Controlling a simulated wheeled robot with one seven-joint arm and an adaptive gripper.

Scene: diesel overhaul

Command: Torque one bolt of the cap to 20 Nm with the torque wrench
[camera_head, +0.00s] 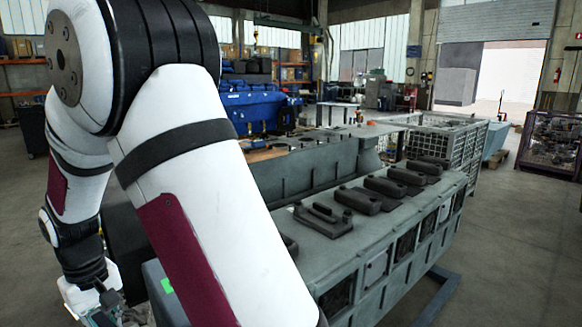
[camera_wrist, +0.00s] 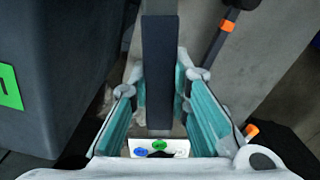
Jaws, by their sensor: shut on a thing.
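My gripper (camera_wrist: 158,108) is shut on a dark, straight bar (camera_wrist: 158,60) in the wrist view. The bar runs up between the teal finger pads and out of the top of the picture. In the head view my gripper (camera_head: 103,314) shows only partly at the lower left edge. Several dark caps (camera_head: 358,199) stand in a row on the grey engine block (camera_head: 300,240). Their bolts are too small to make out. My arm hides the block's near left part.
A dark box with a green label (camera_wrist: 8,86) stands left of my gripper in the wrist view. A dark rod with orange bands (camera_wrist: 228,25) lies at the upper right. A blue engine (camera_head: 250,112) and a wire cage (camera_head: 445,145) stand farther back. Open floor (camera_head: 520,250) lies at the right.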

